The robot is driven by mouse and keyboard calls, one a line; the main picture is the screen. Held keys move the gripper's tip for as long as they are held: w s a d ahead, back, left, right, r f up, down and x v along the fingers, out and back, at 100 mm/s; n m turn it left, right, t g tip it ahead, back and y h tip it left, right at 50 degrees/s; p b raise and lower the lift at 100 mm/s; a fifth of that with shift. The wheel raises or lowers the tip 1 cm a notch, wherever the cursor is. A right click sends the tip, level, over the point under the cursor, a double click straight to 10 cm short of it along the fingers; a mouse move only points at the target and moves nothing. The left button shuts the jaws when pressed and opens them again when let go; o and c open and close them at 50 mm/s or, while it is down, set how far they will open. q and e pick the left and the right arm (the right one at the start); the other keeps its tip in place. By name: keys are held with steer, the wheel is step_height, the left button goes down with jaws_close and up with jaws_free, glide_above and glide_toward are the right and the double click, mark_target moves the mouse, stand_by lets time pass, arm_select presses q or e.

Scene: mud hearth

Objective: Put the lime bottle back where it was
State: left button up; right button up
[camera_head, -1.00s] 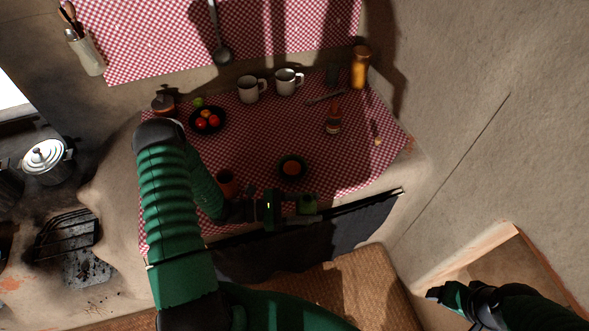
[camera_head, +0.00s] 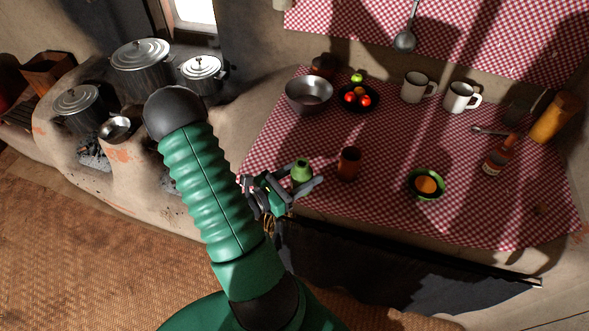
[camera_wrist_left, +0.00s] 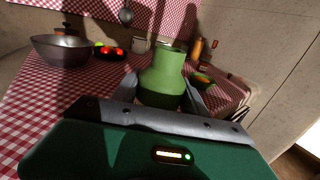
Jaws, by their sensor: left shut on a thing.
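The lime bottle (camera_head: 302,173) is a small green bottle with a narrower neck. My left gripper (camera_head: 300,182) is shut on it near the front left edge of the checked cloth. In the left wrist view the bottle (camera_wrist_left: 163,82) stands upright between the two fingers, its lower part hidden behind the gripper. I cannot tell whether its base touches the cloth. My right gripper is not in view now.
A brown cup (camera_head: 348,163) stands just right of the bottle. A green bowl (camera_head: 426,184) with orange content and a red-brown bottle (camera_head: 499,155) are further right. A metal bowl (camera_head: 309,93), a black fruit plate (camera_head: 372,104) and two mugs (camera_head: 414,88) stand behind. Bare cloth (camera_head: 270,140) lies behind the gripper.

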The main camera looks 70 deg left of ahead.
arm_select(q)
steer(key=shift+s+a+f+n+y, duration=0.15)
steer(key=shift+s+a+n+y, duration=0.15)
steer(key=shift+s, duration=0.2)
steer(key=shift+s+a+f+n+y, duration=0.15)
steer(key=shift+s+n+y, duration=0.05)
steer(key=shift+s+y, duration=0.25)
steer(key=shift+s+a+b, duration=0.25)
steer(key=shift+a+b, duration=0.05)
steer(key=shift+b, duration=0.1)
steer(key=w+a, duration=0.2)
steer(key=a, duration=0.2)
steer(key=w+a+f, duration=0.1)
steer(key=w+a, duration=0.1)
steer(key=a, duration=0.3)
steer(key=w+a+b, duration=0.1)
steer(key=w+a, duration=0.1)
steer(key=a, duration=0.3)
steer(key=shift+w+a+f, duration=0.15)
steer(key=shift+w+a, duration=0.05)
steer(key=shift+w, duration=0.15)
step_height(320, 180, down, 4)
steer(key=shift+d+r+b, duration=0.1)
steer(key=shift+r+b, duration=0.15)
steer(key=shift+b, duration=0.15)
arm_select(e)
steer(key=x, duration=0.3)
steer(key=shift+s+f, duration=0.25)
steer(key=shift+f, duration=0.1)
